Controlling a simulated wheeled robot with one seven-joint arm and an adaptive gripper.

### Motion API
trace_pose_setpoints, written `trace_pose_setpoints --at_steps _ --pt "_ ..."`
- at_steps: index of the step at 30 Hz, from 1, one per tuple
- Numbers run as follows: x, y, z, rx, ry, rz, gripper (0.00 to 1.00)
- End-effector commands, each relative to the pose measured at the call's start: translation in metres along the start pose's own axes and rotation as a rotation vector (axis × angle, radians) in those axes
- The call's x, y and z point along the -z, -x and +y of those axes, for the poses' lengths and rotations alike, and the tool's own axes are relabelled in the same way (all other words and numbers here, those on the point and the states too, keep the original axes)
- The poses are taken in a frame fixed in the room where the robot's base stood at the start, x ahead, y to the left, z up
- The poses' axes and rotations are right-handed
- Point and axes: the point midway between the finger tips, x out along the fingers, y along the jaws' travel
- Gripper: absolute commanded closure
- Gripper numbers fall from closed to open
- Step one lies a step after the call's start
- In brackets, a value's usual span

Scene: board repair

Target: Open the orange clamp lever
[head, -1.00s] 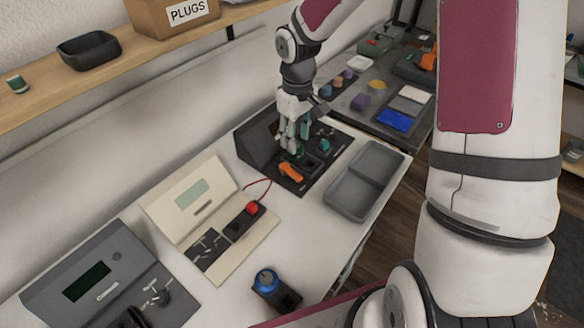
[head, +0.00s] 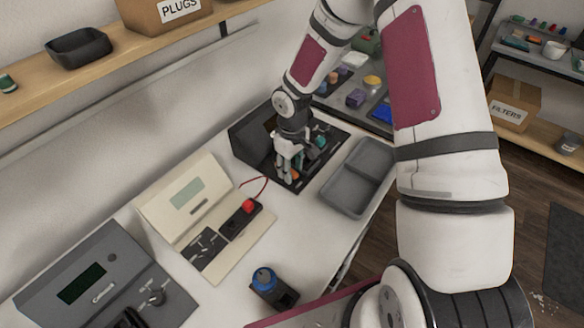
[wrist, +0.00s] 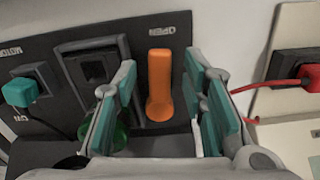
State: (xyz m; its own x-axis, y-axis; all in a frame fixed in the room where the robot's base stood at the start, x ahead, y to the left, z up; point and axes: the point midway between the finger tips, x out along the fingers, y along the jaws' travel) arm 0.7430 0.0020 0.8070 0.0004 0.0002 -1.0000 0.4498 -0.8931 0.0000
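The orange clamp lever (wrist: 160,85) stands out on a dark panel in the wrist view, with its long end toward an "OPEN" label. My gripper (wrist: 163,75) is open, with one teal-padded finger on each side of the lever. Gaps show between the lever and both fingers, so it is not gripped. In the head view my gripper (head: 287,173) is down over the dark station (head: 254,147) and hides most of the lever. A dark socket block (wrist: 96,66) sits left of the lever. A round green part (wrist: 119,135) is partly hidden behind the left finger.
A teal plug (wrist: 20,92) sits at the panel's left in the wrist view. A red connector with a wire (wrist: 310,77) is on the right. In the head view, a grey two-part tray (head: 346,194) lies right of the station, and a cream tester (head: 184,195) lies to its left.

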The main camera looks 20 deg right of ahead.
Motion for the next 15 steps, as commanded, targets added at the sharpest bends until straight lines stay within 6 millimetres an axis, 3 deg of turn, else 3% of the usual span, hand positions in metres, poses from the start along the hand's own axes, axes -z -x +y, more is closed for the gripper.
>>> trace_pose_setpoints --at_steps 8,13,15 --pt "-0.0001 -0.0017 0.0002 0.0 0.0 0.0 0.62" --pt "-0.0001 -0.0016 0.0002 0.0 0.0 0.0 0.96" --pt "-0.0002 -0.0016 0.0002 0.0 0.0 0.0 1.0"
